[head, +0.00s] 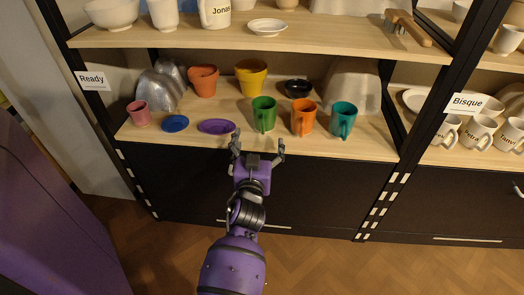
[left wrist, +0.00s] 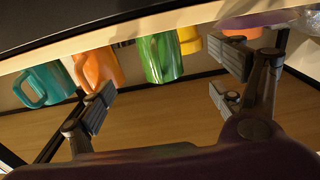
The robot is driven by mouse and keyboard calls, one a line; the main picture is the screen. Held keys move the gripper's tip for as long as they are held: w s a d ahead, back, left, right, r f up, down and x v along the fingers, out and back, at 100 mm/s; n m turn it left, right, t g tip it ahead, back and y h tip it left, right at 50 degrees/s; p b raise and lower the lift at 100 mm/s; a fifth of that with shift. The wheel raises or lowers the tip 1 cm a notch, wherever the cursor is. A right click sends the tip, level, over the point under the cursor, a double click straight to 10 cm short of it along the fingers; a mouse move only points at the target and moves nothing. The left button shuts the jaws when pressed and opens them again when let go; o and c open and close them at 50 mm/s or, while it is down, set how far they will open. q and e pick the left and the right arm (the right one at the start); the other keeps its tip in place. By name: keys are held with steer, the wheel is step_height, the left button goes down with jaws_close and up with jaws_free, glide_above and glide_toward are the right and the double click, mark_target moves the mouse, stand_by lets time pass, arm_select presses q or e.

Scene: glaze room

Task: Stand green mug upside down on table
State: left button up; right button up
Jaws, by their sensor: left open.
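The green mug (head: 264,115) stands upright on the lower shelf board, its open mouth up and its handle facing me. It also shows in the left wrist view (left wrist: 161,58), where the picture is turned over. My left gripper (head: 258,147) is open and empty in front of the shelf edge, just below and short of the green mug. In the left wrist view its fingers (left wrist: 165,85) are spread apart with the mug beyond them and nothing between them. My right gripper is in neither view. No table shows in these frames.
An orange mug (head: 303,117) and a teal mug (head: 343,119) stand right of the green mug. A purple plate (head: 216,127) lies to its left, a yellow pot (head: 251,77) behind it. The upper shelf (head: 300,39) overhangs. An upright post (head: 425,110) divides off the Bisque shelves.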

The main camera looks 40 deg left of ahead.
mark_target(264, 111)
arm_select(q)
steer(key=shift+b+x, duration=1.2)
steer(key=shift+x, duration=5.05)
steer(key=shift+d+r, duration=0.1)
steer(key=shift+d, duration=0.05)
steer(key=c, duration=1.3)
steer(key=shift+o, duration=0.2)
steer(key=shift+r+p, duration=0.95)
steer(key=shift+r, duration=0.4)
steer(key=shift+s+d+f, duration=0.1)
steer(key=shift+s+d, duration=0.15)
steer(key=shift+s, duration=0.1)
steer(key=p+v, duration=0.3)
steer(key=v, duration=1)
steer(key=shift+a, duration=0.1)
